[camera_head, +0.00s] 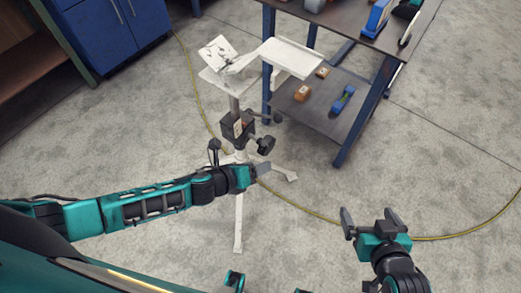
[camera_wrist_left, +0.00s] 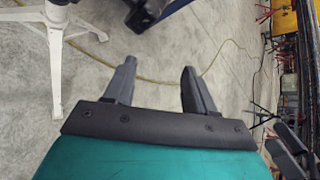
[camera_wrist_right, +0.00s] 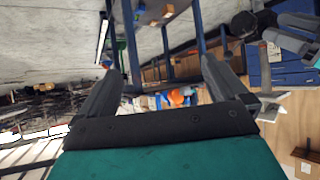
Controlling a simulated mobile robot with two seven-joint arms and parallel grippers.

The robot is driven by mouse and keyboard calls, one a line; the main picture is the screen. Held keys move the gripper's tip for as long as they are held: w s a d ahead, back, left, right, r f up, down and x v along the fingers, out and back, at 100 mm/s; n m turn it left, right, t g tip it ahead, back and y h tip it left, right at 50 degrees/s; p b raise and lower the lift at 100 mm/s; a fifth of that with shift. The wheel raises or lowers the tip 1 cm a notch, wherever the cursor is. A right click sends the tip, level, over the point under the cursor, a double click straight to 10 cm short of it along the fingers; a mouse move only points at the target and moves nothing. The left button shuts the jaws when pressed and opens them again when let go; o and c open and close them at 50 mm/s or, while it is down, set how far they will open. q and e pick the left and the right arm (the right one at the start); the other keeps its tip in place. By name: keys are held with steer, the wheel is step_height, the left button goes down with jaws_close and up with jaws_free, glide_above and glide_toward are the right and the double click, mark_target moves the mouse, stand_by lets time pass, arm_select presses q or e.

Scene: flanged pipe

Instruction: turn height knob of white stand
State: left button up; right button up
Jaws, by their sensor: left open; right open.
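The white stand (camera_head: 235,92) stands left of the workbench, with a flat tray on top and legs spread on the floor. A dark clamp block (camera_head: 238,126) sits on its post. A black knob (camera_head: 265,145) sticks out low at the block's right; I cannot tell if it is the height knob. My left gripper (camera_head: 264,168) is just below this knob, apart from it as far as I can see. In the left wrist view its jaws (camera_wrist_left: 159,66) are open and empty, beside a stand leg (camera_wrist_left: 56,75). My right gripper (camera_head: 370,217) is open and empty over the floor (camera_wrist_right: 161,65).
A blue-framed workbench (camera_head: 350,130) stands to the right, with small items on its lower shelf. Blue cabinets (camera_head: 110,30) are at the back left. A yellow cable (camera_head: 310,212) lies across the floor.

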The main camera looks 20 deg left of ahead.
arm_select(q)
step_height(320, 180, down, 4)
steer(key=s+d+n+h+b, duration=0.2)
steer(key=n+b, duration=0.3)
steer(key=n, duration=0.3)
steer(key=n+t+y+b, duration=0.1)
steer(key=n+t+b, duration=0.65)
steer(key=n, duration=1.45)
glide_toward(260, 152)
steer(key=w, duration=0.1)
steer(key=b+x, duration=0.3)
steer(key=x, duration=0.9)
steer(key=shift+s+d+b, duration=0.15)
steer(key=shift+b, duration=0.2)
steer(key=shift+w+d, duration=0.15)
steer(key=shift+w, duration=0.15)
arm_select(e)
steer(key=w+a+f+y, duration=0.1)
steer(key=a+f, duration=0.2)
steer(key=f, duration=1)
steer(key=shift+w+a, duration=0.15)
steer(key=shift+w, duration=0.2)
steer(key=shift+f, duration=0.1)
